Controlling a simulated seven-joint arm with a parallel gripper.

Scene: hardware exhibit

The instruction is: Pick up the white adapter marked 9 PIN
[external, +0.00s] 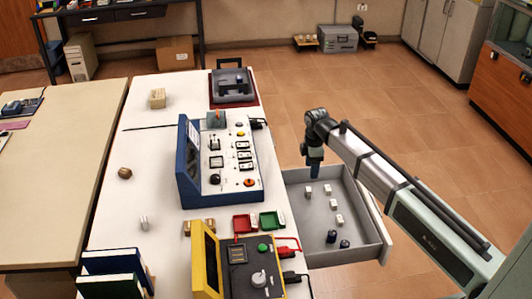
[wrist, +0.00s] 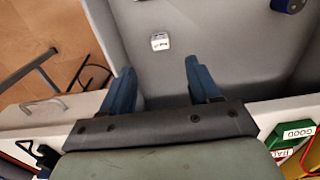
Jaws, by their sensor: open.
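A small white adapter (wrist: 160,41) with a dark marking lies on the grey drawer floor in the wrist view; the marking is too small to read. In the external view, several small white adapters (external: 334,204) lie in the open drawer (external: 373,237), and I cannot tell which one is marked 9 PIN. My gripper (external: 314,172) is over the drawer's far left part, pointing down. In the wrist view its blue fingers (wrist: 160,72) are apart with nothing between them. The white adapter shows beyond the fingertips, roughly centred between them.
Dark blue pieces (external: 331,236) lie in the near part of the drawer; one blue piece (wrist: 288,5) shows at the wrist view's top right. Drawer walls surround the pieces. A red tray (external: 243,223) and a green tray (external: 268,220) stand on the white bench, beside a blue console (external: 187,165).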

